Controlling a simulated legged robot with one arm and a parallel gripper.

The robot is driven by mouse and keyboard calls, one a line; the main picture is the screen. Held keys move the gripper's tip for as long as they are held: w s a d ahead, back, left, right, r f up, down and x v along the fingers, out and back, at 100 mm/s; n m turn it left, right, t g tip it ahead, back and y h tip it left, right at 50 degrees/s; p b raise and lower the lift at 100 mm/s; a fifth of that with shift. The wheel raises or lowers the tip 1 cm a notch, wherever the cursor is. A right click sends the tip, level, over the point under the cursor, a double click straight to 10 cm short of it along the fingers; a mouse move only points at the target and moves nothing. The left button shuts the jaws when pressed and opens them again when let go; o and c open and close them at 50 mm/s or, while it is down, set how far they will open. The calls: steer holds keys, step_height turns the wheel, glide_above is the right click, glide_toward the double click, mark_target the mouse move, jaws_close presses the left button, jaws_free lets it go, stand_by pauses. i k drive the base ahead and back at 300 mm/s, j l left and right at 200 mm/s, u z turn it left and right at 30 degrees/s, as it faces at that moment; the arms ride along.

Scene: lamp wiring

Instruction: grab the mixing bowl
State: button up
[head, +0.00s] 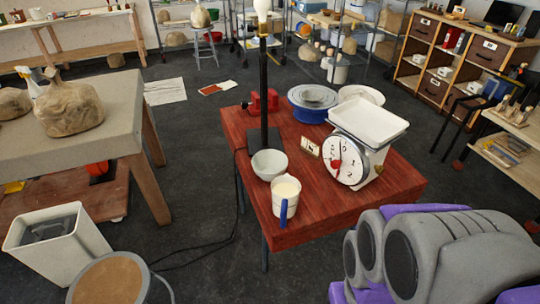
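A small pale grey bowl (269,164) sits upright near the left edge of the red wooden table (330,213), just behind a white mug. The grey and purple links of my arm fill the lower right, in front of the table. My gripper's fingers do not show, and nothing is seen touching any bowl.
A white scale (352,160) with a flat pan stands on the table's right half. A white mug with a blue handle (285,200), a black lamp post (264,90) and a red clamp-like object (264,101) are also on it. A worktable (100,125) stands left; dark floor lies between.

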mark_target(269, 164)
steer(key=i+l, duration=0.7)
steer(key=i, duration=0.15)
steer(key=i+l+u, duration=0.1)
steer(key=u, duration=1.7)
steer(key=i+l, duration=0.05)
steer(key=l, duration=0.05)
